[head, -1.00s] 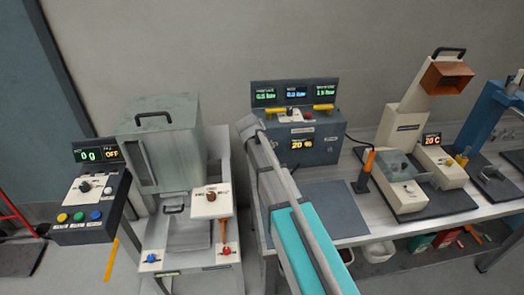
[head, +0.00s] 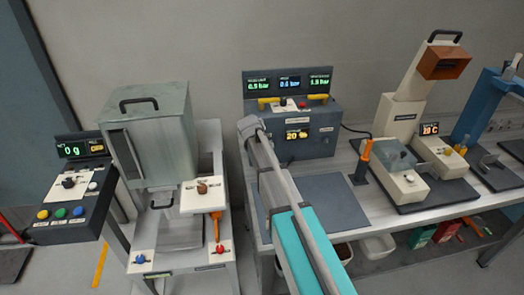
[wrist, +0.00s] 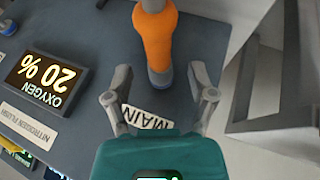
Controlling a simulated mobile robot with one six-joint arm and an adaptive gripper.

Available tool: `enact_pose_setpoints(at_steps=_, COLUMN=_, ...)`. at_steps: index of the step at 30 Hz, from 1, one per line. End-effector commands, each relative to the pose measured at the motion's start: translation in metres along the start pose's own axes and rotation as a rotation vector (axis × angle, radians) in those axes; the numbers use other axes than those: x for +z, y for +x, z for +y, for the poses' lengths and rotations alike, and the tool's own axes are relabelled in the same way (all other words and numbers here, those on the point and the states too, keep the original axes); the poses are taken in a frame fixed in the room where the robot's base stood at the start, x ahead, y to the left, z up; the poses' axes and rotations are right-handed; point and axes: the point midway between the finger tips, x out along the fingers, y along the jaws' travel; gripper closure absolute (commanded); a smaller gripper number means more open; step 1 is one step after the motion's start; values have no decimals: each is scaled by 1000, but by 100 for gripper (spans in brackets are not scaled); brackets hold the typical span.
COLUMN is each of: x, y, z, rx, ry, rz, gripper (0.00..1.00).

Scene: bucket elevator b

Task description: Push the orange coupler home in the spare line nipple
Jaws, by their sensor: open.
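An orange coupler (wrist: 158,40) with a pale grey upper end shows in the wrist view. Its lower end has a grey ring and lies by the white MAIN label on a dark grey panel. My gripper (wrist: 160,82) is open, with its two grey fingers on either side of the coupler's lower end. In the head view my arm hides the gripper and this coupler. The spare line nipple is not clearly identifiable in either view.
The dark gas panel box (head: 318,128) with lit displays stands on the bench, close to my arm. In the wrist view its oxygen display (wrist: 45,78) reads 20 %. A grey machine (head: 160,130) stands at left. A dark mat (head: 325,200) lies clear.

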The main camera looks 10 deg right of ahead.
Motion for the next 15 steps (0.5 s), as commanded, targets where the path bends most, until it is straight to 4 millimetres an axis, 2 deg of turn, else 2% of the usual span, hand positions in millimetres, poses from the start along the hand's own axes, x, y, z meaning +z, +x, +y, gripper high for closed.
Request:
enact_pose_setpoints(at_steps=4, x=0, y=9, z=-1, rx=0, ry=0, rz=0, gripper=28)
enact_pose_setpoints(at_steps=15, x=0, y=10, z=0, rx=0, ry=-1, rz=0, gripper=28)
